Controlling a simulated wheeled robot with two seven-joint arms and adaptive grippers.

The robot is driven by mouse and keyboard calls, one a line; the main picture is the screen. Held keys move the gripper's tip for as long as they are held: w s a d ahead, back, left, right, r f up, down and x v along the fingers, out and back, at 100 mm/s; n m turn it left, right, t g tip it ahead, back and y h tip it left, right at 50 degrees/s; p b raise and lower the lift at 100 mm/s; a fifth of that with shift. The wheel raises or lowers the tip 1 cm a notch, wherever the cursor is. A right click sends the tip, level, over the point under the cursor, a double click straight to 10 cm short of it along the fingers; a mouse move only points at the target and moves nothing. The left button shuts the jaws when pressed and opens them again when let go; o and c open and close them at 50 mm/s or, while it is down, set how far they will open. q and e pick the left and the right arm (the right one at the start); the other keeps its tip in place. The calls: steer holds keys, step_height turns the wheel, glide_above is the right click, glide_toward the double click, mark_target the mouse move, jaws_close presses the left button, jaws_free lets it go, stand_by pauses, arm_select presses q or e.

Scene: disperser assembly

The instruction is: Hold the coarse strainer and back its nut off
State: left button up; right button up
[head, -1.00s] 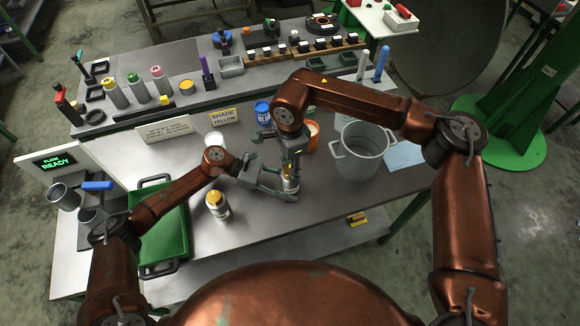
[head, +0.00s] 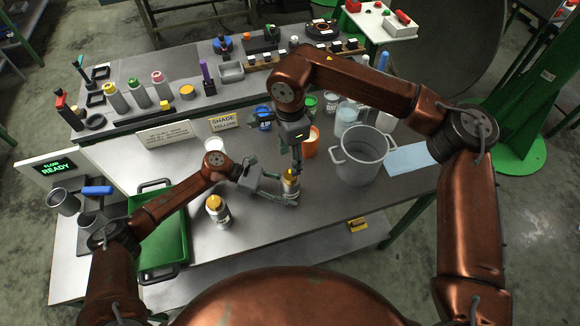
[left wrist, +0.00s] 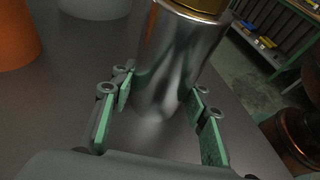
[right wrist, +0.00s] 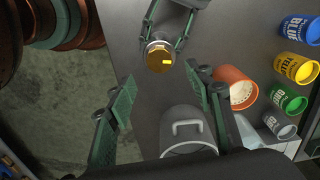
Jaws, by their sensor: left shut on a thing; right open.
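A silver cylinder, the strainer (head: 290,187), stands upright on the grey bench with a gold nut (head: 290,176) on top. It also shows in the left wrist view (left wrist: 168,75). My left gripper (head: 284,193) is shut on its body from the left, with green pads on both sides. In the right wrist view the gold nut (right wrist: 159,58) carries a yellow mark, and its thread is hidden. My right gripper (head: 297,160) is open and points down above the nut, apart from it. Whether this strainer is the coarse one I cannot tell.
A similar gold-topped cylinder (head: 217,208) stands to the left. A large grey pot (head: 362,158) and an orange container (head: 309,142) stand to the right. A green tray (head: 160,228) lies at the left. The bench front between tray and pot is mostly clear.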

steer(key=shift+r, duration=2.1)
arm_select(q)
steer(key=o, duration=1.7)
steer(key=shift+a, duration=0.1)
